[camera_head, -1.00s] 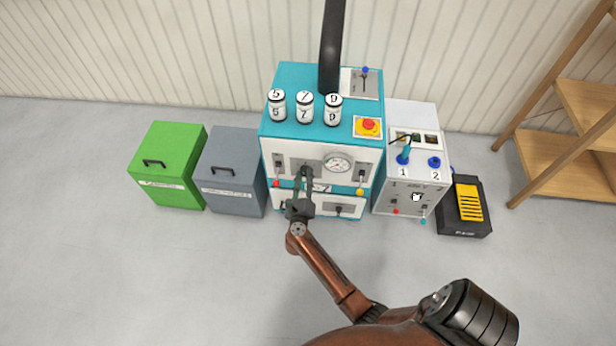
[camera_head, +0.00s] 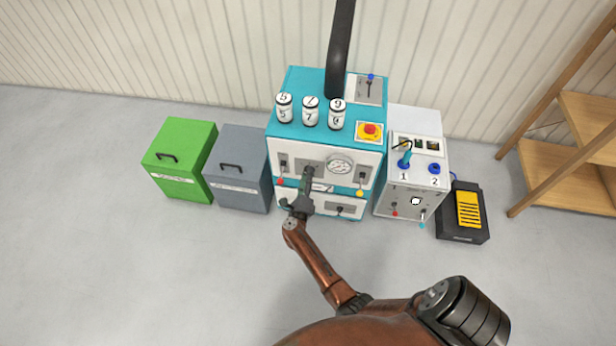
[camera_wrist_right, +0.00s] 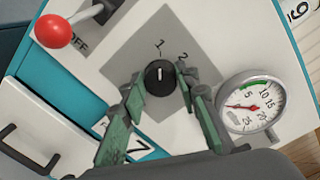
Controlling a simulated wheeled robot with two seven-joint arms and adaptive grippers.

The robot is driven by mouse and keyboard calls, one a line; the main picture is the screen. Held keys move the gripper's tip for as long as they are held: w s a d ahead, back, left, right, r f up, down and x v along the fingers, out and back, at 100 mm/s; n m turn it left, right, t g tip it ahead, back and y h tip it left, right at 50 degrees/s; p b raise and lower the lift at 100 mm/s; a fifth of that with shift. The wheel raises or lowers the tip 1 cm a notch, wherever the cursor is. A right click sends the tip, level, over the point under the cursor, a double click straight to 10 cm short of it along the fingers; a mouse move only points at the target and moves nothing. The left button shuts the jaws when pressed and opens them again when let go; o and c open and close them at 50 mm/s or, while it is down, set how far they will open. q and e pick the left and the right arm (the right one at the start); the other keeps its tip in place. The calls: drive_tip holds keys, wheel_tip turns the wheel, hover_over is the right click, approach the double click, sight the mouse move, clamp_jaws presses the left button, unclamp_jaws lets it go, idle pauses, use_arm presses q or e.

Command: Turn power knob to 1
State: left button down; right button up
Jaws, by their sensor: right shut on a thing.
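The black power knob (camera_wrist_right: 160,78) sits on a grey plate on the machine's white front panel. Its white mark lines up with the printed "1" above it; a "2" is printed to the right. My right gripper (camera_wrist_right: 161,84) has a green-padded finger on each side of the knob and is shut on it. In the head view, my right gripper (camera_head: 307,180) reaches the front of the teal and white machine (camera_head: 300,80) and hides the knob. My left gripper is not in view.
A pressure gauge (camera_wrist_right: 248,105) is close to the right finger. A red-tipped OFF lever (camera_wrist_right: 53,31) is up left. A green bin (camera_head: 178,140) and a grey bin (camera_head: 240,155) stand left; a white control box (camera_head: 415,175) and a yellow-black pedal (camera_head: 468,210) stand right.

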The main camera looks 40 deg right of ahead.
drive_tip(key=shift+f, duration=0.1)
idle(0.3)
drive_tip(key=o, duration=1.2)
drive_tip(key=shift+c, duration=0.2)
